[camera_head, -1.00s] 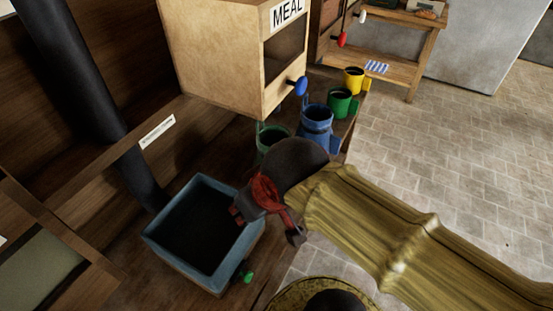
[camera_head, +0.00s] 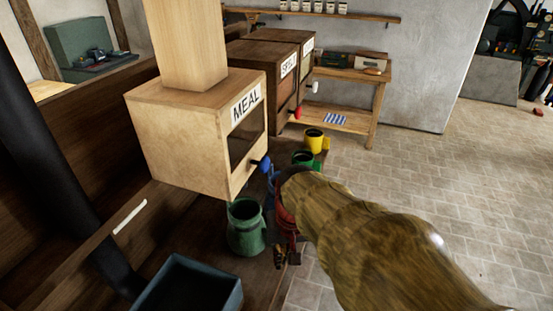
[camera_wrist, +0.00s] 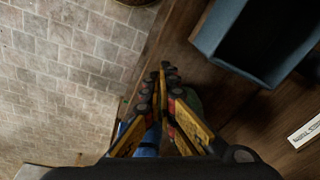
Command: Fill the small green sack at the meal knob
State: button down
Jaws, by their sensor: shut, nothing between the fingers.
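The meal bin (camera_head: 185,140) has a blue knob (camera_head: 262,163) low on its front. A green mug-like vessel (camera_head: 245,228) stands upright on the wooden bench below the bin. A second, smaller-looking green vessel (camera_head: 304,159) stands farther back. I cannot tell for certain which is the small green sack. A blue vessel (camera_head: 267,188) is mostly hidden behind my arm. My gripper (camera_head: 287,258) is shut and empty, just right of the nearer green vessel. In the wrist view my gripper (camera_wrist: 163,72) partly covers green and blue shapes.
A yellow vessel (camera_head: 315,140) stands behind the green one. Other labelled bins (camera_head: 270,65) stand beyond the meal bin. A blue-grey open box (camera_head: 190,287) sits near the front of the bench; it also shows in the wrist view (camera_wrist: 262,40).

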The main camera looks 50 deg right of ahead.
jog(key=s+d+m+t+y+p, duration=0.3)
jog(key=d+m+t+y+p, duration=0.45)
jog(key=m, duration=0.85)
jog(key=w+d+r+m+t+p, duration=0.1)
jog(key=w+d+r+m+t, duration=0.1)
jog(key=d+r, duration=0.4)
jog(key=w+d+r+m+t+p, duration=0.1)
jog(key=w+d+r+m+t, duration=0.1)
jog(key=d+r+m+t, duration=0.3)
jog(key=shift+w+d+r+m, duration=0.3)
jog(key=shift+w+d+r, duration=0.15)
jog(key=shift+d, duration=0.45)
jog(key=shift+h, duration=0.25)
send_near(268, 165)
jog(key=x, duration=0.5)
jog(key=shift+a, duration=0.2)
jog(key=shift+x, duration=0.85)
